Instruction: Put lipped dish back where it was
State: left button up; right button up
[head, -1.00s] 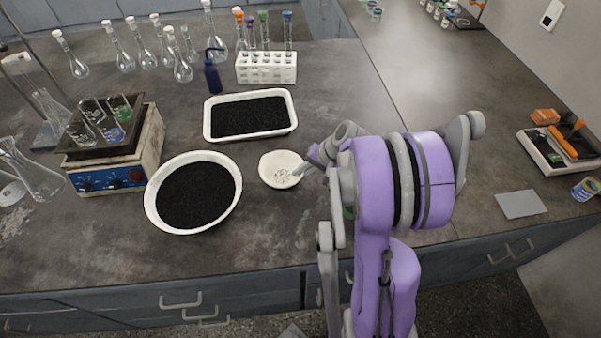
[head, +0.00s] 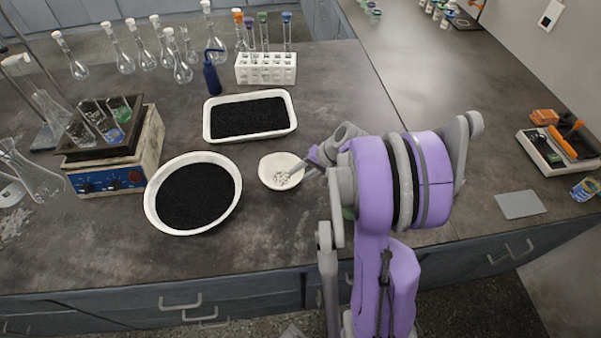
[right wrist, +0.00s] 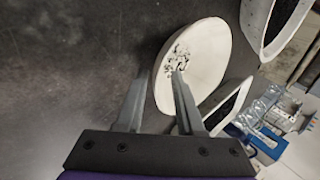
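The lipped dish (head: 275,161) is small, round and white, with pale grains lying in it. It is on the bench, between the round bowl of black grains and my right arm. My right gripper (head: 297,170) is at its right edge in the head view, the tips partly hidden by my arm. In the right wrist view the dish (right wrist: 205,50) lies beyond the fingers (right wrist: 160,78). They stand apart, one over the dish's inside and one outside its rim. I see no clear contact with the wall. My left gripper is not in view.
A white bowl of black grains (head: 152,211) stands close on the left, and a white tray of black grains (head: 208,125) is behind. A hotplate (head: 145,160) with glassware is farther left. The bench front (head: 260,240) is clear.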

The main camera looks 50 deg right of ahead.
jog(key=v, duration=1.2)
jog(key=s+a+f+n+h, duration=0.1)
jog(key=a+n, duration=0.5)
jog(key=a, duration=0.7)
jog(key=s+a+f+n+g+h, duration=0.1)
jog(key=a+n, duration=0.5)
jog(key=a, duration=0.8)
jog(key=shift+s+a+h+p, duration=0.2)
jog(key=shift+s+h+p, duration=0.3)
jog(key=shift+s, duration=0.15)
jog(key=shift+d+f, duration=0.1)
jog(key=shift+f, duration=0.05)
